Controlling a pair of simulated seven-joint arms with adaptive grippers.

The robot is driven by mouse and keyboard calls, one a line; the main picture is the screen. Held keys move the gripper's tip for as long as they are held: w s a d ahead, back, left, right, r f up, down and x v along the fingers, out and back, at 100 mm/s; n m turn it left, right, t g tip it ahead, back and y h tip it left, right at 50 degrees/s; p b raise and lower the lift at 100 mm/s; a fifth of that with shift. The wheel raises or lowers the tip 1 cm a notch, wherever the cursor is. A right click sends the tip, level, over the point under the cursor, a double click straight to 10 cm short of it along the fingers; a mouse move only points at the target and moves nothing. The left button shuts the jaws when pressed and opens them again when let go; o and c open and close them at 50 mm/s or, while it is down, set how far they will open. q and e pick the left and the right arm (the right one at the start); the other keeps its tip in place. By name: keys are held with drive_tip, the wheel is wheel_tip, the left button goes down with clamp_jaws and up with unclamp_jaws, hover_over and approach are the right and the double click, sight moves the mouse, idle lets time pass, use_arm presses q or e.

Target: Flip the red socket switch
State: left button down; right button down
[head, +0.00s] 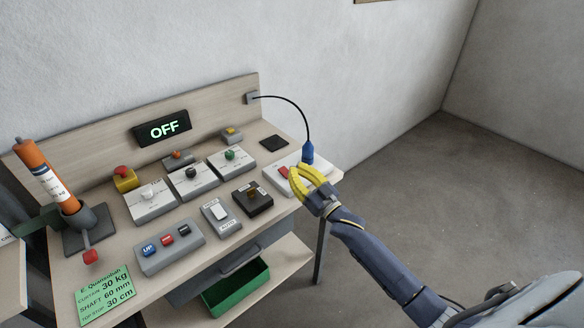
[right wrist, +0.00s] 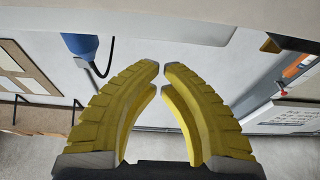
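The red socket switch (head: 284,171) is a small red rocker on the white socket block (head: 270,182) at the table's right end. A blue plug (head: 308,153) stands in that block, with a black cable arching to the back panel; the plug also shows in the right wrist view (right wrist: 80,44). My right gripper (head: 297,170) has yellow fingers and is at the block, just right of the switch. In the right wrist view its fingertips (right wrist: 161,70) are a narrow gap apart, with nothing between them. I cannot tell whether they touch the switch. My left gripper is not in view.
Several control boxes with buttons and switches crowd the table (head: 128,265) left of the block. A display (head: 163,128) on the back panel reads OFF. An orange tube (head: 45,172) stands at the left. A green bin (head: 236,290) sits below. The floor at the right is clear.

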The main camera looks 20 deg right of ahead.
drive_tip(key=shift+f+v, duration=0.25)
drive_tip(key=shift+v, duration=0.9)
drive_tip(key=shift+f+v, duration=0.2)
drive_tip(key=shift+v, duration=0.9)
drive_tip(key=shift+f+v, duration=0.25)
drive_tip(key=shift+v, duration=0.9)
drive_tip(key=shift+w+a+f, duration=0.1)
drive_tip(key=shift+w, duration=0.05)
